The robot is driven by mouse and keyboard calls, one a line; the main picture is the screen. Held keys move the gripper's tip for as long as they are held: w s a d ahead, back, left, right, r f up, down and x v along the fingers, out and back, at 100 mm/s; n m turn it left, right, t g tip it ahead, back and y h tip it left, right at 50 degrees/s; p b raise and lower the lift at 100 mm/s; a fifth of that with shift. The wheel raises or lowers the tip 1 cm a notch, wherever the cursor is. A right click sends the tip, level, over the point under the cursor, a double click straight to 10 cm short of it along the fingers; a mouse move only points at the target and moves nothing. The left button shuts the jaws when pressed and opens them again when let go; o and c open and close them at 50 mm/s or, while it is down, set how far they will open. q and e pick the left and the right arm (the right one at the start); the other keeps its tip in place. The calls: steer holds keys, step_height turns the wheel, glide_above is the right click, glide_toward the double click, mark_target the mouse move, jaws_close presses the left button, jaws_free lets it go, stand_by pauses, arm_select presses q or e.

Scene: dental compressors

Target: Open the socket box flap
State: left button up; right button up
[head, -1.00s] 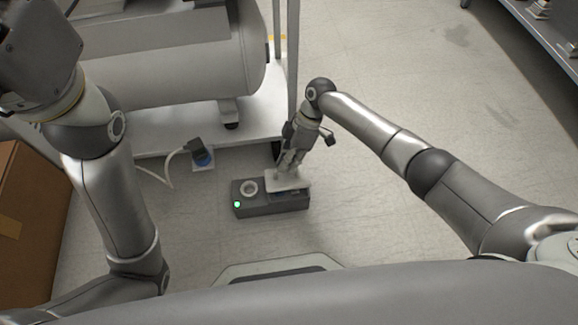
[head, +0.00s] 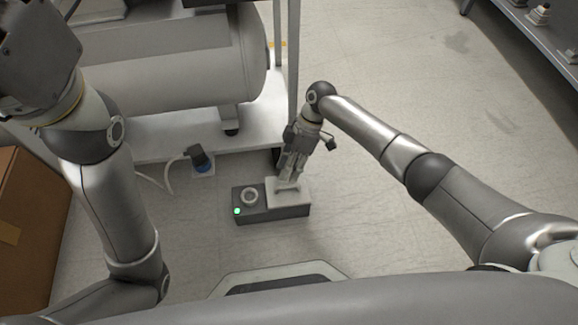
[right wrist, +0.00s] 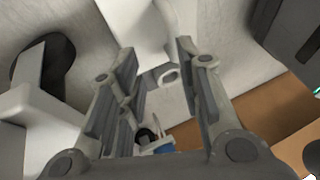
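In the right wrist view a white panel (right wrist: 145,22), apparently the flap, ends in a small ring-shaped part between my fingers. My right gripper (head: 287,183) is at the flap; its fingers (right wrist: 160,78) stand apart with a gap around that part.
A cart with a large grey tank (head: 170,65) stands behind the box, its white shelf close to my right gripper. A dark plug with blue (head: 203,163) sits left of the box. A cardboard box (head: 28,225) is at far left.

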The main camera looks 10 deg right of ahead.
steer(key=v, duration=1.1)
steer(key=shift+w+d+r, duration=0.15)
steer(key=shift+d+r, duration=0.05)
steer(key=shift+r, duration=0.15)
